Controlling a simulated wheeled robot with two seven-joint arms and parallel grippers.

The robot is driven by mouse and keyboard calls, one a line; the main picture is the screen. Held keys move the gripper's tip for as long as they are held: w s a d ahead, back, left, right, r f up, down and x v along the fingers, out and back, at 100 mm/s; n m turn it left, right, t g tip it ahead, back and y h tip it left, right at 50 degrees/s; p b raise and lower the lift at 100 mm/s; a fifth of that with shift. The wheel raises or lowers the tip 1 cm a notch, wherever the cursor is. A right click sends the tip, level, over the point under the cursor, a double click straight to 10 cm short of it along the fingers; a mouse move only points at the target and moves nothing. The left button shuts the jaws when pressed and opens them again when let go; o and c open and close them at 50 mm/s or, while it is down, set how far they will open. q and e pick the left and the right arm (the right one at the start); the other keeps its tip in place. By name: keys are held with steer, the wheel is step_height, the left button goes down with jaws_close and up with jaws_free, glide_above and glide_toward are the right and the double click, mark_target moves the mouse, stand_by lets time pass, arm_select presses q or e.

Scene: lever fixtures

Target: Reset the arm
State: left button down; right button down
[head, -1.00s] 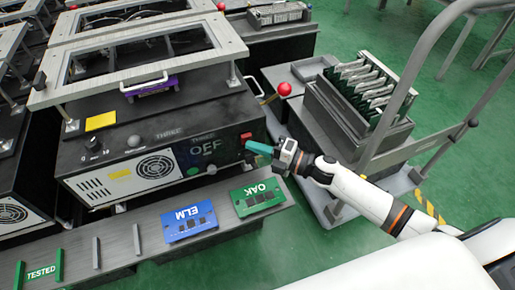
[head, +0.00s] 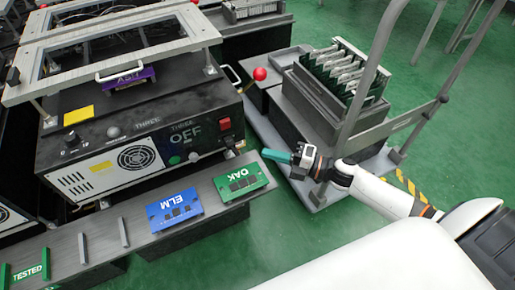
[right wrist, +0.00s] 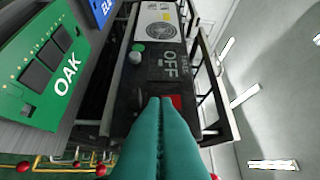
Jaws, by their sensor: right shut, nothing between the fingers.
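My right gripper (head: 268,154) is shut and empty, its teal fingers pointing left. It is apart from the fixture marked THREE (head: 105,160), to the right of its front panel. The fixture's red switch (head: 224,125) sits by the word OFF. In the right wrist view, the closed fingers (right wrist: 160,102) partly cover the red switch (right wrist: 175,101). A lever with a red ball knob (head: 260,74) stands at the fixture's right side. A purple ASH board (head: 130,78) shows under the raised frame. My left gripper is not in view.
A grey ledge (head: 105,222) in front holds a blue ELM board (head: 174,209), a green OAK board (head: 241,181) and a TESTED label (head: 30,272). A cart with a rack of boards (head: 342,70) stands right, its upright posts near my right arm. Green floor lies between.

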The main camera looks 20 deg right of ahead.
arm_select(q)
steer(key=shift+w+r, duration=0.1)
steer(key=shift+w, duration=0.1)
arm_select(e)
steer(key=shift+s+d+f, duration=0.1)
steer(key=shift+s+d, duration=0.3)
steer(key=shift+d, duration=0.05)
